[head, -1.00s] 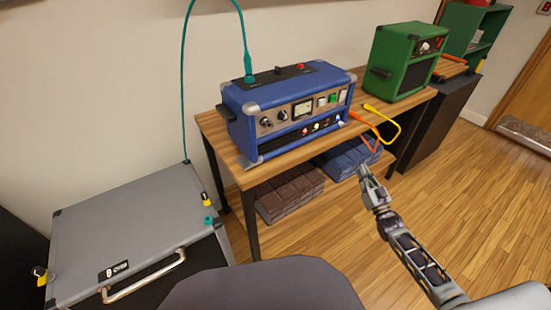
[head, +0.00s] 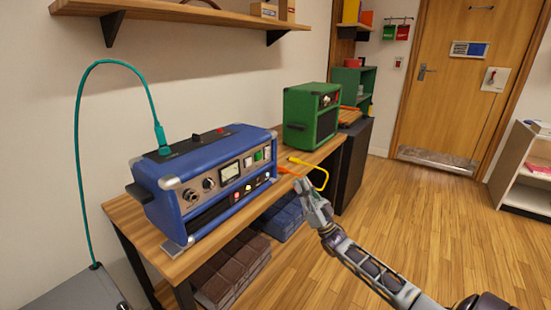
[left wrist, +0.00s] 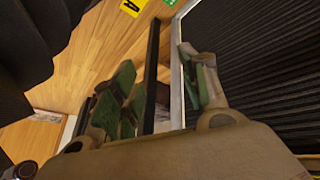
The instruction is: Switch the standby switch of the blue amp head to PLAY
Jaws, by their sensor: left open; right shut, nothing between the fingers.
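The blue amp head (head: 205,185) stands on the wooden bench (head: 150,250). Its front panel has knobs, a meter (head: 230,172), a white switch (head: 248,162), a green switch (head: 259,155) and several small lights. I cannot read the switch labels. A teal cable (head: 158,133) is plugged into its top. My right gripper (head: 304,186) is shut and empty, in front of the bench and right of the amp, apart from it. My left gripper (left wrist: 157,95) shows only in the left wrist view, open with nothing between its fingers; the amp is not visible there.
A green amp (head: 311,115) stands farther back on the bench. Orange and yellow cable loops (head: 321,180) stick out near my right gripper. Folded blue (head: 272,222) and brown (head: 232,272) stacks lie below. A shelf (head: 190,13) hangs above. The floor to the right is clear.

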